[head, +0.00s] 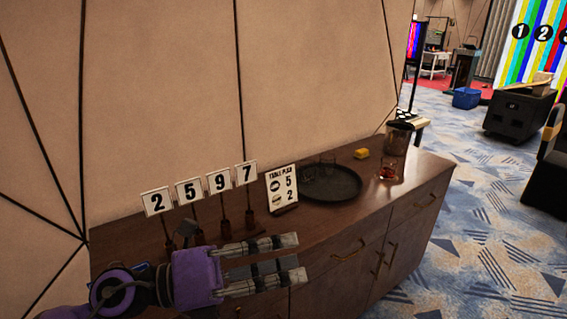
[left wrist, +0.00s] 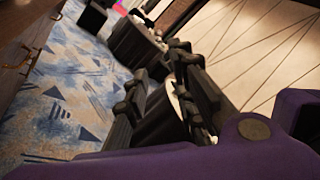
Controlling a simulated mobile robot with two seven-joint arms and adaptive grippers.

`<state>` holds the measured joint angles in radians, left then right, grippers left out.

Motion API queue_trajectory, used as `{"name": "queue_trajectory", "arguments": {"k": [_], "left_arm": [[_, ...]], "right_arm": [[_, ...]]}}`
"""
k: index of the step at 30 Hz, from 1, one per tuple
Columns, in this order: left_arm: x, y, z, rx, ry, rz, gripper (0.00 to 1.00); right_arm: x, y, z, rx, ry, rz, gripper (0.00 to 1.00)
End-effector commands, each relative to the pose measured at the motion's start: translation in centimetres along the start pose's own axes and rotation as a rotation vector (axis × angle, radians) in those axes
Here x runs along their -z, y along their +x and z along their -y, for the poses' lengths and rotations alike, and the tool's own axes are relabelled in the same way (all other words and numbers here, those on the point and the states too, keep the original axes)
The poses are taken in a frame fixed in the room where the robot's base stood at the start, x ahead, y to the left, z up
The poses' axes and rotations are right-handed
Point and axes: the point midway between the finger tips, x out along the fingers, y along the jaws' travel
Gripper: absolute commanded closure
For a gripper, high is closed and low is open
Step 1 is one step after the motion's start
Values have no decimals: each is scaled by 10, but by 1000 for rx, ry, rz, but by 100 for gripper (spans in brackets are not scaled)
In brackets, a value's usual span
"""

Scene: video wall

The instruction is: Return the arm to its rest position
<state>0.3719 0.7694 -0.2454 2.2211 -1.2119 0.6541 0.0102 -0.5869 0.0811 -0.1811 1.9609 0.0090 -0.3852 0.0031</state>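My left gripper (head: 301,258) is purple with two grey fingers. It reaches in from the lower left, in front of the wooden cabinet (head: 385,215). The fingers are apart and point to the right, and I see nothing clearly held between them. In the left wrist view the two dark fingers (left wrist: 165,95) are also spread, with a dark surface and a pale edge behind them that I cannot identify. My right gripper is in neither view.
On the cabinet stand number signs (head: 190,191), a table plan card (head: 282,188), a dark round tray (head: 331,195) with glasses, a yellow block (head: 361,153), an amber glass (head: 387,172) and a dark container (head: 397,140). A panelled wall (head: 310,70) is behind. Carpet (head: 480,220) is open at right.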

Motion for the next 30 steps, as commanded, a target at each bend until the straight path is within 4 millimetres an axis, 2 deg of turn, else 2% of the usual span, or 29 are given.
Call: {"name": "queue_trajectory", "arguments": {"k": [1, 2, 3, 5, 6, 8, 10, 12, 14, 15, 17, 19, 21, 24, 27, 30], "left_arm": [[-20, -9, -8, 60, -184, 168, 77], [-33, -17, -16, 89, -293, 271, 77], [-47, -32, -34, 117, -444, 410, 77], [-58, -60, -71, 137, -661, 606, 77], [-57, -78, -96, 140, -786, 717, 77], [-47, -103, -133, 132, -952, 860, 77], [-24, -130, -174, 113, -1134, 1011, 77], [8, -154, -210, 87, -1299, 1143, 77], [42, -172, -236, 62, -1433, 1248, 77], [67, -183, -252, 44, -1519, 1313, 77], [107, -197, -271, 17, -1644, 1406, 77], [156, -211, -287, -13, -1783, 1507, 77], [207, -221, -296, -37, -1912, 1599, 77], [272, -231, -298, -50, -2057, 1710, 77], [321, -240, -290, -55, -2130, 1794, 77], [350, -246, -282, -68, -2157, 1848, 77]], "right_arm": [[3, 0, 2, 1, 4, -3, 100], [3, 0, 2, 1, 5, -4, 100], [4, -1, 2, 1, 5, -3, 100], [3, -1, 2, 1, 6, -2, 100], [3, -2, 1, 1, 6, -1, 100], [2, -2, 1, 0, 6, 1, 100], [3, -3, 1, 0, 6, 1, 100], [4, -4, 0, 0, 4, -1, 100], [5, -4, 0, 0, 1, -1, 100], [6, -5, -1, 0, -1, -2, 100], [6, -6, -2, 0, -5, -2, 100], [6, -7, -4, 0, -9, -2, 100], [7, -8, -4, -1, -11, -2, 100], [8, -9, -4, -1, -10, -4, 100], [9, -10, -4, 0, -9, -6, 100], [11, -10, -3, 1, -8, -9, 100]]}}
